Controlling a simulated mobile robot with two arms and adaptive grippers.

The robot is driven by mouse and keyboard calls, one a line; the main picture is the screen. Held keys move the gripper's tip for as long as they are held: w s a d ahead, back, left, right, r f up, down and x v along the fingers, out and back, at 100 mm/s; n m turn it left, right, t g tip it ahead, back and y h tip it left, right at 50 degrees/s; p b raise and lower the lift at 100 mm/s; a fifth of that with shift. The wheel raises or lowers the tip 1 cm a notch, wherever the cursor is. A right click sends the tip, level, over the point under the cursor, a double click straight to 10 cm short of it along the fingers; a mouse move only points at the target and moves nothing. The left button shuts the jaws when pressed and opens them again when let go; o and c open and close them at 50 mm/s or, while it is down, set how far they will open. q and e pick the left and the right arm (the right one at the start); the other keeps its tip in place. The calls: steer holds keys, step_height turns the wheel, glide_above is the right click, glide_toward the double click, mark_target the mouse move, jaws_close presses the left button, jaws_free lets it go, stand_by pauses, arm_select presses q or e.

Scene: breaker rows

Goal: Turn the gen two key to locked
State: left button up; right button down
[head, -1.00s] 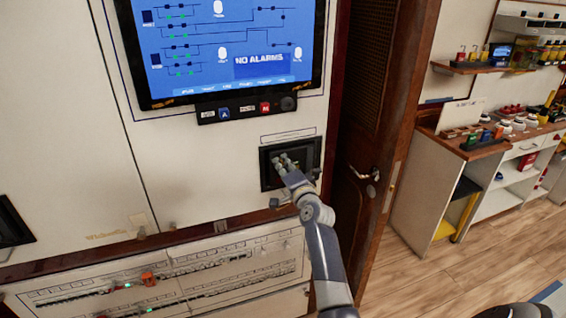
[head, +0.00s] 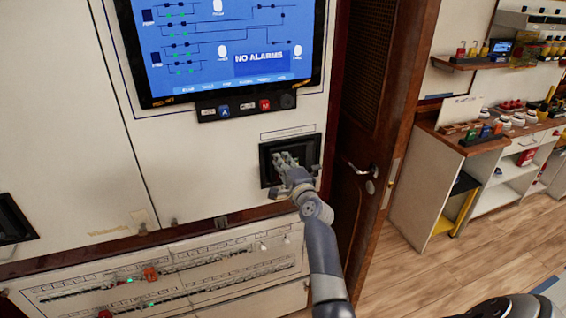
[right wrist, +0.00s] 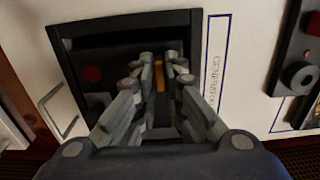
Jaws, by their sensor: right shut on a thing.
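The black recessed generator panel (head: 265,165) is set in the cream wall below the screen. In the right wrist view the panel (right wrist: 125,24) has a label beginning "GENERAT" beside it. A small yellow piece, apparently the key (right wrist: 160,76), shows between my right fingers. My right gripper (head: 286,160) reaches into the panel; in the right wrist view the gripper (right wrist: 160,62) is shut on this piece. The fingers hide most of the key, so its angle and any position marks cannot be read. My left gripper is not in view.
A screen reading "NO ALARMS" (head: 225,50) hangs above, with a button strip (head: 245,107) under it. Breaker rows (head: 165,282) lie low on the left. A wooden door with a handle (head: 362,172) is close on the right. A round red part (right wrist: 92,74) sits inside the panel.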

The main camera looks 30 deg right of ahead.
steer(key=c, duration=1.7)
jaws_free()
steer(key=v, duration=1.2)
steer(key=shift+f, duration=0.1)
